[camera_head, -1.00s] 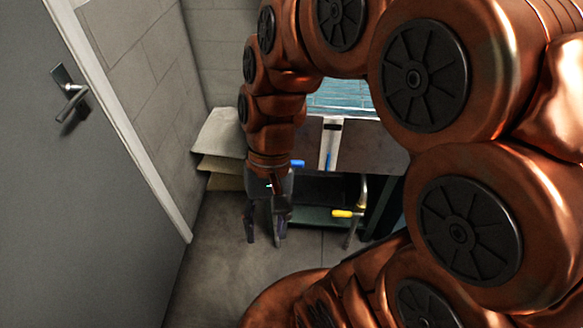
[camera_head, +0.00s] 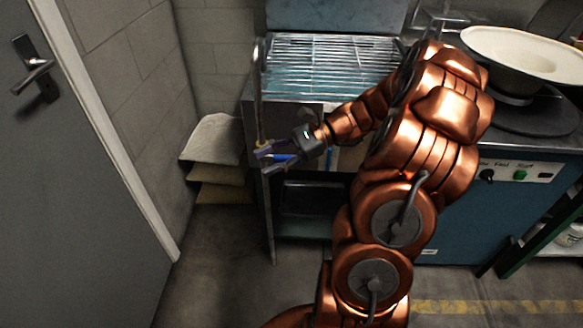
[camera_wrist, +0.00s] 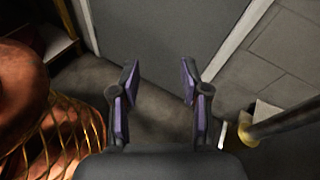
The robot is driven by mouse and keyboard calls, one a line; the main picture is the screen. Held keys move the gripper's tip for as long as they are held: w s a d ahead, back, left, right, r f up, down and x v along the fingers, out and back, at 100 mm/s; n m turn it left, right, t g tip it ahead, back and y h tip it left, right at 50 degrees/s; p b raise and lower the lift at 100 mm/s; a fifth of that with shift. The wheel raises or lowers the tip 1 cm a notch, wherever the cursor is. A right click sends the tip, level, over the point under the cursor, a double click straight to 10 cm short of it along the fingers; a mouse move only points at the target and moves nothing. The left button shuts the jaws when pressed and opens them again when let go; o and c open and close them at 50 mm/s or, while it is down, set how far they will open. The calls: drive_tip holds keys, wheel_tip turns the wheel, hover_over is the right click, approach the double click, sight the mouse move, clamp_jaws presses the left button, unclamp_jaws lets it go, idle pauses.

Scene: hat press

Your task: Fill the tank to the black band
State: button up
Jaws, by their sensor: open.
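The tank is the metal-fronted box under the wire rack; its front (camera_head: 288,113) shows left of my arm. A pale gauge strip (camera_head: 331,107) on that front is mostly hidden by my arm, so its level and black band cannot be read. A blue handle (camera_head: 283,157) shows by my gripper (camera_head: 264,162). An upright pipe (camera_head: 258,95) stands at the tank's left corner, with yellow near its lower end. My gripper is open, pointing left.
A grey door (camera_head: 75,200) stands at the left. A wire rack (camera_head: 330,65) covers the tank top. A pale hat (camera_head: 525,55) sits on the press at right, above a control panel (camera_head: 520,170). Floor before the door is clear.

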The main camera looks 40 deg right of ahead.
sight(273, 156)
drive_tip(key=d+f+m+t+b, duration=0.2)
drive_tip(key=d+f+m+t, duration=0.25)
drive_tip(key=d, duration=0.35)
drive_tip(key=d+f+m+t+b, duration=0.3)
drive_tip(key=d+f, duration=0.2)
drive_tip(key=d, duration=0.3)
drive_tip(key=shift+h, duration=0.3)
drive_tip(key=shift+w+d+r+b+x, duration=0.1)
drive_tip(key=shift+b+x, duration=0.1)
drive_tip(key=shift+x, duration=1.1)
drive_tip(key=shift+w+d+r+b+x, duration=0.1)
drive_tip(key=shift+b+x, duration=0.05)
drive_tip(key=shift+x, duration=1.15)
drive_tip(key=shift+w+d+r+b+x, duration=0.1)
drive_tip(key=shift+b+x, duration=0.1)
drive_tip(key=shift+x, duration=1.15)
clamp_jaws()
